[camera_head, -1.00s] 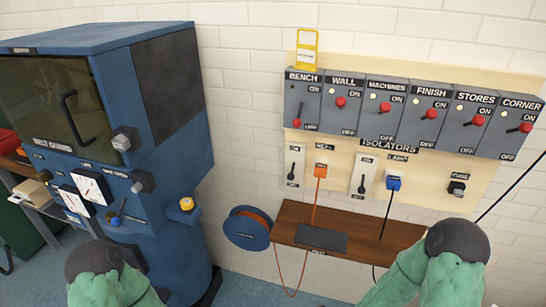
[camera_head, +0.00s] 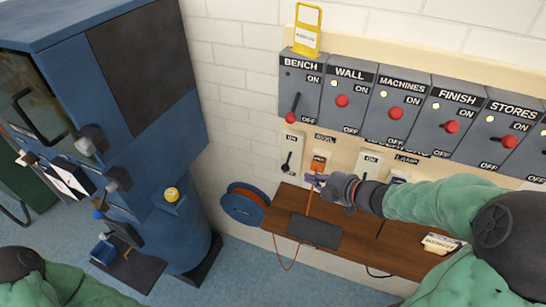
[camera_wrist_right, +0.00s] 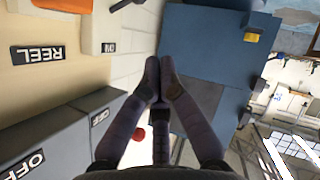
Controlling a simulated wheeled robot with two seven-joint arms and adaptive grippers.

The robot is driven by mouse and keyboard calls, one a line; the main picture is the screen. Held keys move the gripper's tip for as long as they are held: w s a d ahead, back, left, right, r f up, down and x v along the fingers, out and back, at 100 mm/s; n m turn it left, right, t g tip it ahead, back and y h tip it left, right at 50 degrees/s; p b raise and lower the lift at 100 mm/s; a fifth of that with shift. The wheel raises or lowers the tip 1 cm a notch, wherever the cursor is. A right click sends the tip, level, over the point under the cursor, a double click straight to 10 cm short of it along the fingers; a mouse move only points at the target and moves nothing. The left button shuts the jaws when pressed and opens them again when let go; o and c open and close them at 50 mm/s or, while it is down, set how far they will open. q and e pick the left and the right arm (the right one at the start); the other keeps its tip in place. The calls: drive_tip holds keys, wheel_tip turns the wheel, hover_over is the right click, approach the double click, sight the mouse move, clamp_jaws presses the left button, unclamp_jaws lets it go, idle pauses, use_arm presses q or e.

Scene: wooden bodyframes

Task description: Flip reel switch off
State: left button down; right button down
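The reel switch (camera_head: 289,157) is a white plate with a black lever, left of the orange plug (camera_head: 319,163) on the wall board. Its lever slants downward in the head view. In the right wrist view the plate (camera_wrist_right: 103,30) shows an ON label, with the lever partly cut off at the top edge. The REEL label (camera_wrist_right: 38,53) reads upside down there. My right gripper (camera_head: 312,180) is just below and right of the switch, apart from it. In the wrist view its fingers (camera_wrist_right: 159,75) are together and empty. My left gripper is out of view.
Grey isolator boxes (camera_head: 348,100) with red-knobbed levers line the wall above. A wooden shelf (camera_head: 385,235) lies beneath my right arm. An orange cable hangs from the plug. The blue reel (camera_head: 243,205) and blue cabinet (camera_head: 150,75) are at the left.

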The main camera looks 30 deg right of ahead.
sight(288, 161)
drive_tip(key=d+f+b+x, duration=0.1)
drive_tip(key=b+x, duration=0.4)
drive_tip(key=x, duration=0.7)
drive_tip(key=shift+w+d+f+n+b, duration=0.25)
drive_tip(key=shift+d+n+b, duration=0.05)
drive_tip(key=shift+d+b, duration=0.1)
drive_tip(key=shift+w+d+f, duration=0.1)
drive_tip(key=shift+f, duration=0.8)
